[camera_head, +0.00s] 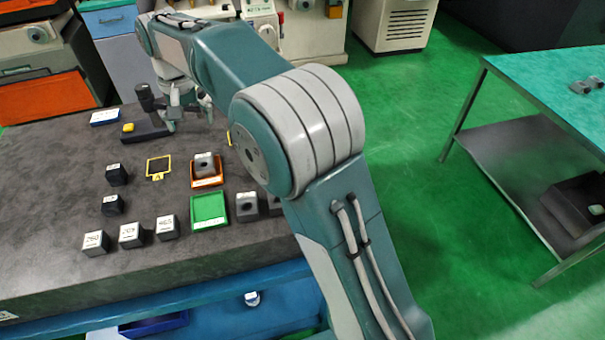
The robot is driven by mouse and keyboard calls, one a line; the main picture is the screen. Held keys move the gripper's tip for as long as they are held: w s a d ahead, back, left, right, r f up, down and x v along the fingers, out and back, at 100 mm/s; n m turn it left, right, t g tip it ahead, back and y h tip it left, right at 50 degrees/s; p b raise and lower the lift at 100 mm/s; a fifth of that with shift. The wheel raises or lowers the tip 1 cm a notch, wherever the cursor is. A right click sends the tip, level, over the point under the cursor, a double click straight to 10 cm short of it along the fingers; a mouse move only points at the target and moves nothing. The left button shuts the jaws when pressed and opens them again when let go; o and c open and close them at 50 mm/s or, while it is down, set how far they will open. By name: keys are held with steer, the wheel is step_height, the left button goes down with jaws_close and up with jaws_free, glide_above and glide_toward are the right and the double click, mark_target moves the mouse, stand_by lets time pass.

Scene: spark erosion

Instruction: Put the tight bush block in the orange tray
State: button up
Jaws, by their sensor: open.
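The orange tray (207,183) lies on the dark stone table, with a grey block with a round hole (204,163) sitting in it. Another grey holed block (247,207) stands to the right of the green tray (209,211), and a further block (274,204) beside it is partly hidden by my arm. I cannot read which of these is the tight bush block. My gripper (190,113) is open, its fingers apart, at the back of the table beyond the orange tray. No block shows between the fingers.
A dark stand (146,131) with a yellow part is close to the gripper's left. Several labelled blocks (131,235) stand front left, and two dark blocks (115,175) farther back. A yellow-framed plate (158,167) lies left of the orange tray.

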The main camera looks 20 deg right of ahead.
steer(key=s+d+r+t, duration=0.1)
steer(key=s+d+r, duration=0.3)
steer(key=s+d, duration=0.3)
steer(key=s+d+r+t, duration=0.2)
steer(key=s+d+r, duration=0.1)
steer(key=s+d, duration=0.45)
steer(key=s+d+f+t, duration=0.1)
steer(key=s+d+f, duration=0.2)
steer(key=s, duration=0.4)
steer(key=s+d+f+t, duration=0.1)
steer(key=s+d, duration=0.3)
steer(key=s, duration=0.4)
steer(key=shift+d+f+t, duration=0.3)
steer(key=shift+f, duration=0.6)
